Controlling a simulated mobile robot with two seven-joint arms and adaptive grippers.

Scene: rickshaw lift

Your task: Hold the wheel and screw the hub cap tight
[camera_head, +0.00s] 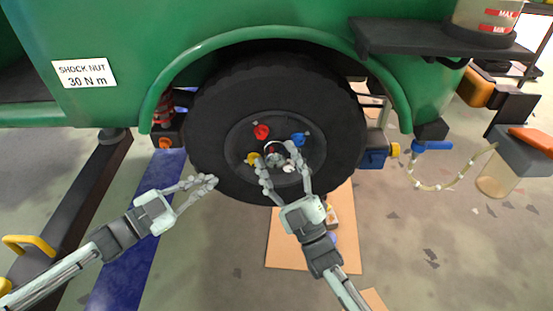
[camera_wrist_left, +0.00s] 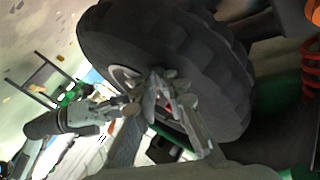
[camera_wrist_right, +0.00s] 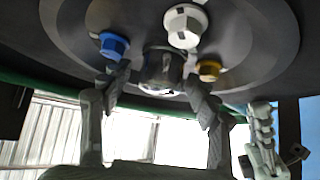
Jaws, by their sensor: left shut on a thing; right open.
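The wheel (camera_head: 215,105), a black tyre with a dark hub, sits under the green wheel arch. Red (camera_head: 262,131), blue (camera_head: 298,139), yellow (camera_head: 252,157) and white (camera_head: 289,168) nuts ring its centre. The hub cap (camera_wrist_right: 162,66) is a dark round piece at the centre, mostly hidden in the head view. My left gripper (camera_head: 210,181) is shut on the tyre's lower left edge; its fingers also show against the tyre in the left wrist view (camera_wrist_left: 170,85). My right gripper (camera_wrist_right: 160,82) is open, with one finger on each side of the hub cap; contact is unclear.
A cardboard sheet (camera_head: 285,245) lies on the floor below the wheel, with small items partly behind my right arm. A dark lift arm (camera_head: 88,190) stands at the left. A black shelf (camera_head: 430,37) and a hose (camera_head: 440,187) are at the right.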

